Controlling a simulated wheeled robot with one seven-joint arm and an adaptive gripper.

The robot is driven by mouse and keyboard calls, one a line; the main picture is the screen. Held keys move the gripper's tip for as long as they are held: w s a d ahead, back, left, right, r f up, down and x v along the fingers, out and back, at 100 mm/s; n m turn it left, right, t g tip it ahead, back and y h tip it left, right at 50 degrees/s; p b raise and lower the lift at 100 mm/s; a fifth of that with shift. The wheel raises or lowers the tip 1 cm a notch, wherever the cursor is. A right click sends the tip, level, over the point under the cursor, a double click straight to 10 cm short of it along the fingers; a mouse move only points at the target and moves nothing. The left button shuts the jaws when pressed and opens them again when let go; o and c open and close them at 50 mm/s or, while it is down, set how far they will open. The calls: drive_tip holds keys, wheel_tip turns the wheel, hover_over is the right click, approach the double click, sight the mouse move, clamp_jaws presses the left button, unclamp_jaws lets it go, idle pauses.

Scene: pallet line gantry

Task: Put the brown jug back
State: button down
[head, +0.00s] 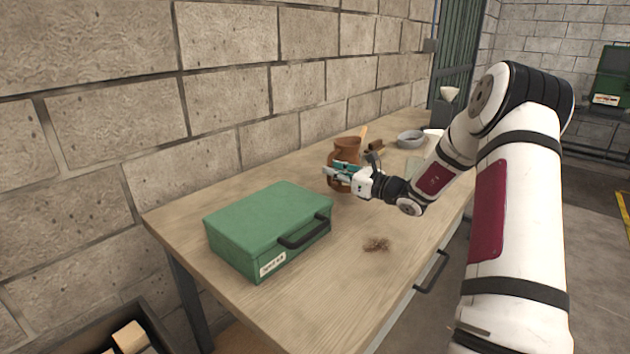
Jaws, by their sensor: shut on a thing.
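The brown jug (347,147) stands upright at the middle of the wooden table, between the wall and my gripper. My gripper (336,172) reaches in from the right and is shut on the jug at its side. The fingers and wrist hide part of the jug's lower body. I cannot tell whether its base touches the table.
A green case (262,222) with a dark handle lies on the table in front. A dark brown patch (376,244) marks the tabletop (330,285). A grey bowl (410,139) and a small brown object (376,146) sit behind the jug. The block wall borders the table's left.

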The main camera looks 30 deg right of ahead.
drive_tip(key=shift+w+a+f, duration=0.5)
drive_tip(key=shift+w+f, duration=0.15)
drive_tip(key=shift+w, duration=0.25)
drive_tip(key=shift+w+a+f, duration=0.5)
drive_tip(key=shift+w+f, duration=0.15)
drive_tip(key=shift+w, duration=0.2)
drive_tip(key=shift+w+a+f, duration=0.5)
drive_tip(key=shift+w+f, duration=0.15)
drive_tip(key=shift+w, duration=0.25)
drive_tip(key=shift+f, duration=0.15)
drive_tip(key=c, duration=1.6)
unclamp_jaws()
drive_tip(key=shift+c, duration=0.2)
drive_tip(key=shift+s+d, duration=0.1)
drive_tip(key=shift+s, duration=0.1)
drive_tip(key=v, duration=1.1)
drive_tip(key=shift+s+d, duration=0.1)
drive_tip(key=shift+s, duration=0.25)
